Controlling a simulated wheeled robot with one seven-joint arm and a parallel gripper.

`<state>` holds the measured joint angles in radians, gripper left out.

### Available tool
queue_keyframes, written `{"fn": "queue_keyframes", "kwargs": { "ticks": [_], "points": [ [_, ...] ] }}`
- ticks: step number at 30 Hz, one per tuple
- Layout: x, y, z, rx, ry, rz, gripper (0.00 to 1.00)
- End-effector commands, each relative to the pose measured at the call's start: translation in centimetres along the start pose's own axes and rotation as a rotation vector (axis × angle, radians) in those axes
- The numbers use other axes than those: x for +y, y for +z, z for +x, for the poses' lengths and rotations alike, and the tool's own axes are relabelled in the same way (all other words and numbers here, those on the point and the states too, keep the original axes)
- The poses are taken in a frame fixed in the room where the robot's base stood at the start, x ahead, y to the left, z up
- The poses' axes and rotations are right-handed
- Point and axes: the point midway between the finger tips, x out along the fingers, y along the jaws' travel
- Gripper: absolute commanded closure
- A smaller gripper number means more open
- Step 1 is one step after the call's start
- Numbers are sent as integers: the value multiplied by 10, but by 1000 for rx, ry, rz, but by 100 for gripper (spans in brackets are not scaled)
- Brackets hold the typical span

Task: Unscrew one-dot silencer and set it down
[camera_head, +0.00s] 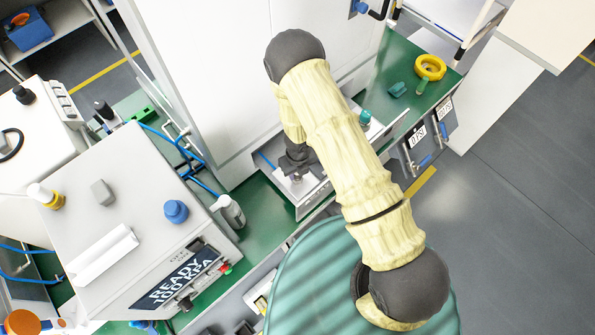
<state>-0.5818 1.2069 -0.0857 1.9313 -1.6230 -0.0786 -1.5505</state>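My gripper (297,174) points down into a pale metal tray or fixture (312,196) at the front of the white cabinet. A small pale part shows at its tip, but I cannot tell if the fingers are open or closed on it. A small teal cylinder (365,117) stands upright at the right part of the same fixture, apart from my gripper and partly beside my arm. No dot marks are legible, so I cannot tell which part is the one-dot silencer. My arm hides the middle of the fixture.
On the green bench at right are a teal block (397,89), a green cylinder (422,86) and a yellow ring (431,67). The white cabinet (215,80) rises behind.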

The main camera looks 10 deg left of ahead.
Motion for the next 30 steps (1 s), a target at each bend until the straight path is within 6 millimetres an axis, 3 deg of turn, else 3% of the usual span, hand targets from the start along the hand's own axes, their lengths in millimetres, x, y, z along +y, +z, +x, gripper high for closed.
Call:
{"fn": "queue_keyframes", "kwargs": {
  "ticks": [8, 14, 20, 26, 30],
  "points": [
    [0, 0, 0, 0, 1, 5, 62],
    [1, 0, -1, 1, 2, 153, 62],
    [1, 0, 0, 1, 2, 155, 62],
    [1, 0, -1, 1, 2, 300, 62],
    [1, 0, 0, 1, 1, 303, 62]
  ]
}}
